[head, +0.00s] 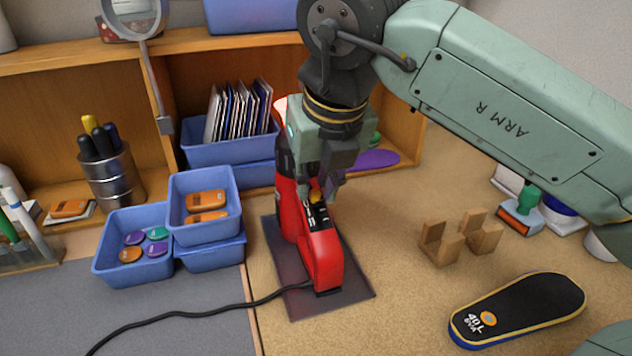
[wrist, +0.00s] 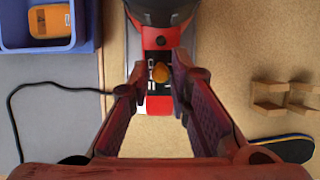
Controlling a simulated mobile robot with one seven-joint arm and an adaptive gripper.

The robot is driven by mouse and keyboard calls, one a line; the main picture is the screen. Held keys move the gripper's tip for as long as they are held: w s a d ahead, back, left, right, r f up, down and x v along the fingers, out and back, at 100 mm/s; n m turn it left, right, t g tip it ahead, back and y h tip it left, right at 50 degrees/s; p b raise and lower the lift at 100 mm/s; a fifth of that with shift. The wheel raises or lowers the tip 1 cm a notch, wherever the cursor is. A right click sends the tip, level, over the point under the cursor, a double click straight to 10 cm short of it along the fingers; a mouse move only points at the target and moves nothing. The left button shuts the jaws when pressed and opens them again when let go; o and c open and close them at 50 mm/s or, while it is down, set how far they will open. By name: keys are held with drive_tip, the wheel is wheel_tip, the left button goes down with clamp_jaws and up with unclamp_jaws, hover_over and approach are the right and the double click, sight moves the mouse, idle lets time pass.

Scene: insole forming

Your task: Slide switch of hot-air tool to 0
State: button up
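In the wrist view the switch (wrist: 160,73) shows between the fingers. My gripper (head: 327,186) points down over the tool. Its fingers (wrist: 160,85) are apart, one on either side of the switch, with a gap visible on both sides. I cannot read the switch's position for certain; the markings are partly hidden.
Blue bins (head: 133,272) with coloured discs and orange items stand at the left. A black insole (head: 518,308) and wooden blocks (head: 462,240) lie at the right. A shelf (head: 60,185) with a blue bin of cards stands behind.

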drive_tip(key=o, duration=0.3)
drive_tip(key=v, duration=0.7)
drive_tip(key=shift+r, duration=0.25)
drive_tip(key=shift+s+d, duration=0.1)
drive_tip(key=shift+s, duration=0.05)
